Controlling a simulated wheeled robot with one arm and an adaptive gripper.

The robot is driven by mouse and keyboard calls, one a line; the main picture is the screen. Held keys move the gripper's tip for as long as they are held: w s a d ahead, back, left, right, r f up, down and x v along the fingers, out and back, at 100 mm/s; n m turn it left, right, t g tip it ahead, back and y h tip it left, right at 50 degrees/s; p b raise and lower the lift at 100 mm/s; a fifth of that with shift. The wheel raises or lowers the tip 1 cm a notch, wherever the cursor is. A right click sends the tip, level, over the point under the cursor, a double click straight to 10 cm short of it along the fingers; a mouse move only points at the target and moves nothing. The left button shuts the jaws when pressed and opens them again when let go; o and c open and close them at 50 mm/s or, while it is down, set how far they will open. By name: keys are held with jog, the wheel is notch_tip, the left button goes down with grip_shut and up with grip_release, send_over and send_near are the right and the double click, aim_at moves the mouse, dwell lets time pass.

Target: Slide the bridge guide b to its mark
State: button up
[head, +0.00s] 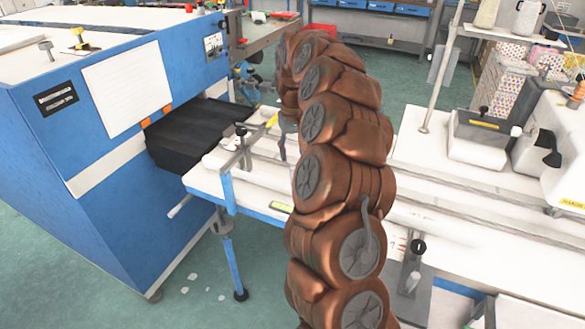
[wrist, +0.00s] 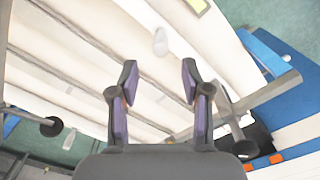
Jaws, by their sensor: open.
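Two bridge-like guides with black knobs show on the white table; I cannot tell which is guide b. One guide (head: 240,150) stands at the table's left end, beside the blue machine. It also appears at the right in the wrist view (wrist: 235,125). The other guide (head: 411,272) is at the front edge, right of my arm, with a black knob and a grey plate. My gripper (wrist: 159,80) is open and empty above the table, its purple-padded fingers apart. It touches neither guide visibly. In the head view my arm hides most of it.
The blue machine (head: 120,150) with a black feed opening (head: 185,135) stands at the left. The long white table (head: 455,215) has rails along it. A white sewing unit (head: 550,150) stands at the right.

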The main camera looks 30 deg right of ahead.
aim_at(293, 167)
jog(key=shift+f+p, duration=1.1)
jog(key=shift+f, duration=2.35)
jog(key=shift+c, duration=0.2)
grip_shut()
